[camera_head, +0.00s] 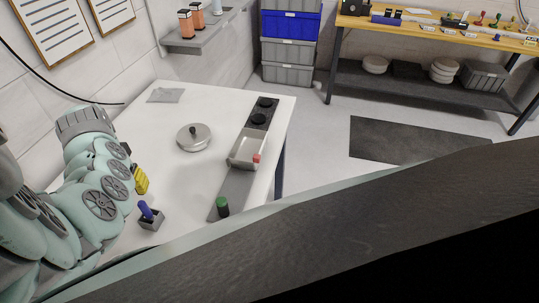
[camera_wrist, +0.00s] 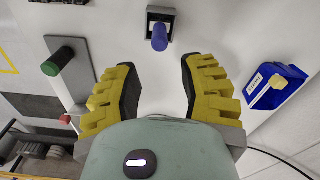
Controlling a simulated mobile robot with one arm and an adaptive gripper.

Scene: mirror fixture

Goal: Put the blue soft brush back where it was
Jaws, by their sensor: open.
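A blue handle, apparently the soft brush (camera_head: 146,211), stands a little tilted in a small grey square holder (camera_head: 152,224) near the front of the white table. Its bristles are hidden. In the wrist view the blue handle (camera_wrist: 159,40) rises from the holder (camera_wrist: 152,14), ahead of the fingertips and roughly centred between them. My gripper (camera_wrist: 158,66) has its two yellow fingers wide apart with nothing between them. In the head view only part of the yellow gripper (camera_head: 141,181) shows beside my arm, behind the holder.
A green-capped dark cylinder (camera_head: 222,207) stands on a grey strip. A tray (camera_head: 240,160) with a red item, a round metal lidded dish (camera_head: 194,140) and a grey cloth (camera_head: 165,95) lie further back. The wrist view shows a labelled blue bin (camera_wrist: 290,80) at right.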

